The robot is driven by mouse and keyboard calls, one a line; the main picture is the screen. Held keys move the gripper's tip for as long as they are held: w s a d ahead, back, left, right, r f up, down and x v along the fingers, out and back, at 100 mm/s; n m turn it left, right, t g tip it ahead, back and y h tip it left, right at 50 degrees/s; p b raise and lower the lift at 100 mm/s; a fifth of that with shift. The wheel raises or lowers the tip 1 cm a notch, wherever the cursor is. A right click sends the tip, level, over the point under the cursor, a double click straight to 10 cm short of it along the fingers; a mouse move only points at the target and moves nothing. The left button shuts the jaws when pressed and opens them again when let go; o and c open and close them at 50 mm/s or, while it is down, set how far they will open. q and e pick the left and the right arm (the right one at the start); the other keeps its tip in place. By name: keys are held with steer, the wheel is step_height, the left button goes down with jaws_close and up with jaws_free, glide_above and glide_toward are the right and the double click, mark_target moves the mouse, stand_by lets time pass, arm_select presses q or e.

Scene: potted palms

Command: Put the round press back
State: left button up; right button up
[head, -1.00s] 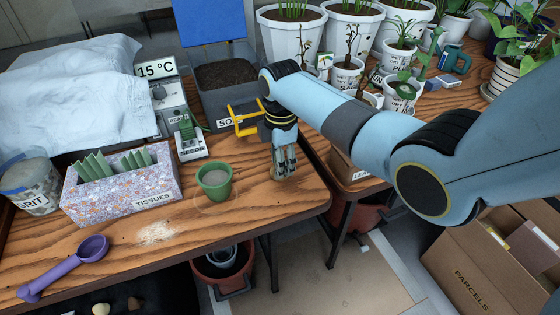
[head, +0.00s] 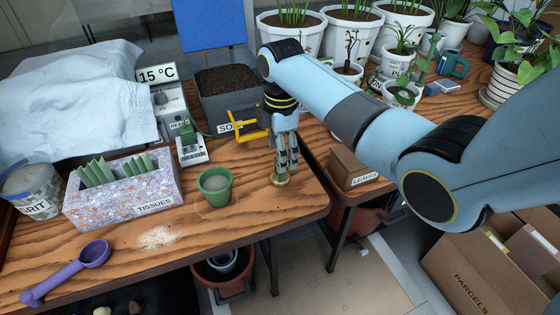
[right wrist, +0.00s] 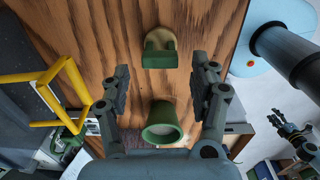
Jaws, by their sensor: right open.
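The round press (right wrist: 160,48), with a green grip on a tan round base, stands on the wooden table near its right edge. In the head view only its base (head: 280,180) shows clearly, below the fingers. My right gripper (head: 286,165) is over it, pointing down. In the right wrist view its fingers (right wrist: 160,88) are apart, nothing is between them, and the press shows beyond their tips. A green pot (head: 214,185) stands to the left of the press; it also shows in the right wrist view (right wrist: 162,122). What appears to be my left gripper (right wrist: 298,138) is at the lower right there.
A tissue box (head: 125,192), a grit jar (head: 33,190), a purple scoop (head: 65,272) and spilled grains (head: 157,237) are on the table. A scale-like device (head: 187,140) and a soil bin (head: 225,95) stand behind. A leaves box (head: 352,168) is to the right.

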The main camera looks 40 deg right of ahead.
step_height(320, 180, up, 7)
steer(key=shift+s+f, duration=0.1)
steer(key=shift+f, duration=0.1)
stand_by(0.5)
steer(key=s+a+f+m+t, duration=0.1)
steer(key=s+f+m, duration=0.2)
steer(key=s+m, duration=0.55)
steer(key=s+a+r+m+t, duration=0.1)
steer(key=s+r+m, duration=0.2)
steer(key=s, duration=0.6)
steer(key=s+a+r+m+t, duration=0.1)
steer(key=s+r+m, duration=0.25)
steer(key=s, duration=0.45)
step_height(320, 180, down, 28)
steer(key=s+d+g+b, duration=0.1)
steer(key=s+d+b, duration=0.1)
steer(key=b, duration=0.1)
steer(key=s+d+f+g+b, duration=0.1)
steer(key=s+f+b, duration=0.3)
steer(key=s+f, duration=1.4)
step_height(320, 180, down, 3)
steer(key=shift+s+f+h, duration=0.2)
steer(key=shift+s+h, duration=0.15)
steer(key=shift+h, duration=0.05)
